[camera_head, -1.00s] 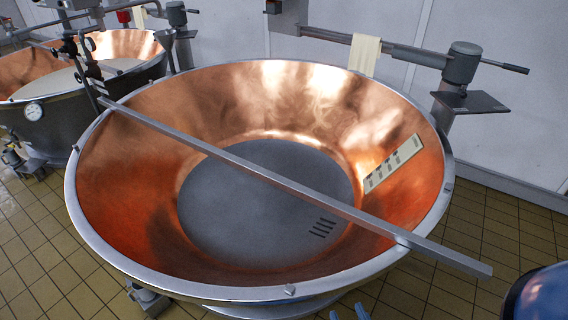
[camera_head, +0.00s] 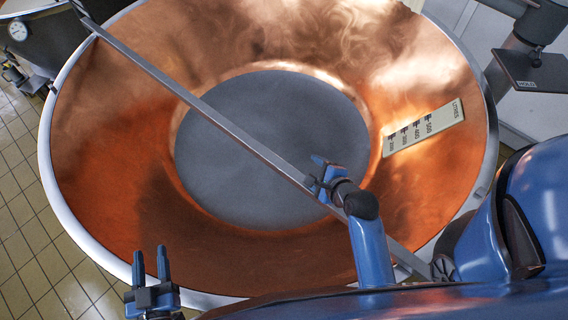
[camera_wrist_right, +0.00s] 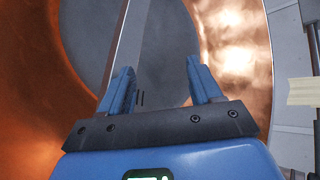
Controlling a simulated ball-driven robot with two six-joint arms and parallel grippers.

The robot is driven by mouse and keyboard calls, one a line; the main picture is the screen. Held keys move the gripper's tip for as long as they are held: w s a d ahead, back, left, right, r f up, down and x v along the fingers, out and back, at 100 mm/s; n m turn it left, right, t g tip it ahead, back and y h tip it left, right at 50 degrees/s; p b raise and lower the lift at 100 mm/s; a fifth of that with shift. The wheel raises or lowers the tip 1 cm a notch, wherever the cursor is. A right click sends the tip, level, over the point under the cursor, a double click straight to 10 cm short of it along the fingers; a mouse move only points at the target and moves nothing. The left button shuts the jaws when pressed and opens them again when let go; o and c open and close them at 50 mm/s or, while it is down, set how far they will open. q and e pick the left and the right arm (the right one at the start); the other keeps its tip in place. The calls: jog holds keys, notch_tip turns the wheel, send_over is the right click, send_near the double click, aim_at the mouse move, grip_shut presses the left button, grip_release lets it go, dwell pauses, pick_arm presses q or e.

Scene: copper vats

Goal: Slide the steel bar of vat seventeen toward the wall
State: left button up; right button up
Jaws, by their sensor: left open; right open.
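The steel bar (camera_head: 200,104) lies across the wide copper vat (camera_head: 105,165), from the upper left rim to the lower right rim; no vat number is legible. My right gripper (camera_head: 316,173) is open over the vat, close to the right part of the bar. In the right wrist view the bar (camera_wrist_right: 131,40) runs up behind the left finger of the open right gripper (camera_wrist_right: 159,72); I cannot tell whether they touch. My left gripper (camera_head: 150,256) is open and empty at the near left rim, apart from the bar. My right arm hides part of the bar's right end.
A litre scale plate (camera_head: 424,128) is fixed on the vat's inner right wall. A dark bracket plate (camera_head: 532,70) stands beyond the right rim. A second vat (camera_head: 38,42) is at the upper left.

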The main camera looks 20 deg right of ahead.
aim_at(285, 167)
jog(key=m, duration=0.1)
jog(key=m+g, duration=0.1)
jog(key=w+a+m+y, duration=0.1)
jog(key=shift+a+r, duration=0.1)
jog(key=shift+r, duration=0.2)
jog(key=m, duration=0.1)
jog(key=m+g, duration=0.1)
jog(key=a+m+g+y, duration=0.1)
jog(key=shift+w+a+r+m+p, duration=0.1)
jog(key=shift+w+r+m+p, duration=0.05)
jog(key=shift+r+m+p, duration=0.15)
jog(key=shift+w+a+f+m+y, duration=0.1)
jog(key=shift+a+f+m+y, duration=0.1)
jog(key=shift+m+y, duration=0.15)
jog(key=shift+g, duration=0.3)
jog(key=x, duration=1)
jog(key=shift+w+f+b, duration=0.1)
jog(key=shift+w+b, duration=0.05)
jog(key=shift+b, duration=0.25)
grip_shut()
